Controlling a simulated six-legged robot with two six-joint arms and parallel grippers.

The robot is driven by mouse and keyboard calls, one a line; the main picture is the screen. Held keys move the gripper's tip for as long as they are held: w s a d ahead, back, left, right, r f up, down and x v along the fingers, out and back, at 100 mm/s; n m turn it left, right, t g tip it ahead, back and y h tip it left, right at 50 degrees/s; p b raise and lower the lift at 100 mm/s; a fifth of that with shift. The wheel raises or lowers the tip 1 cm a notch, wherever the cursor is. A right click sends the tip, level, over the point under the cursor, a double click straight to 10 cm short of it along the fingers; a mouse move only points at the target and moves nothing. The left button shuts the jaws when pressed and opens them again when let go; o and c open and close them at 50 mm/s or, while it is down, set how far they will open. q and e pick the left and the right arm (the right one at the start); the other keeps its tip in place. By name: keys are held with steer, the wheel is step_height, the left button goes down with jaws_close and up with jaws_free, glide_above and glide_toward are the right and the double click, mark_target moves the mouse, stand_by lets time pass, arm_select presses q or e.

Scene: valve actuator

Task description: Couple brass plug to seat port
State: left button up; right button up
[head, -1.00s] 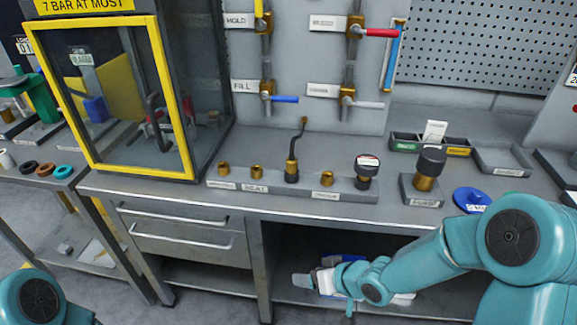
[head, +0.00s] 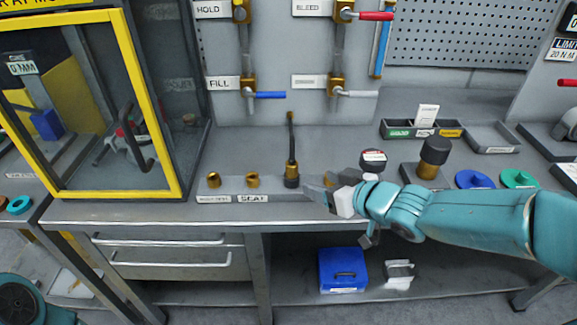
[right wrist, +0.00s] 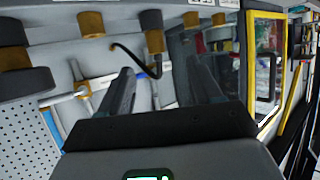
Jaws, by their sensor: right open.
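A brass fitting with a thin dark tube (head: 291,150) stands upright in a black collar on the grey port block; I take it to be the brass plug. The tube ends in a small brass tip. The brass seat port (head: 252,180) is left of it, above the SEAT label. My right gripper (head: 318,193) is open and empty, just right of the fitting and apart from it, over the block. In the right wrist view the brass fitting (right wrist: 155,41) shows beyond and between the open fingers (right wrist: 163,82). My left gripper is out of view.
Another brass port (head: 213,180) stands left of the seat port. A black-topped gauge (head: 373,160) and a black-capped brass part (head: 433,158) stand right, near my arm. The yellow-framed cabinet (head: 172,150) bounds the left. Valves hang on the back panel. Blue and green discs lie at right.

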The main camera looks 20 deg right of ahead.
mark_target(295, 169)
steer(key=x, duration=0.2)
steer(key=b+x, duration=0.1)
steer(key=x, duration=0.2)
steer(key=b+x, duration=0.1)
steer(key=x, duration=0.2)
steer(key=shift+w+d+r, duration=0.1)
steer(key=shift+w+r, duration=0.2)
steer(key=shift+w, duration=0.15)
steer(key=shift+w+f+b, duration=0.25)
steer(key=shift+w+b, duration=0.05)
steer(key=shift+w, duration=0.35)
steer(key=x, duration=0.5)
steer(key=shift+w+f, duration=0.1)
steer(key=shift+w, duration=0.15)
steer(key=shift+s, duration=0.1)
steer(key=shift+c, duration=0.3)
steer(key=c, duration=1)
steer(key=shift+c, duration=0.4)
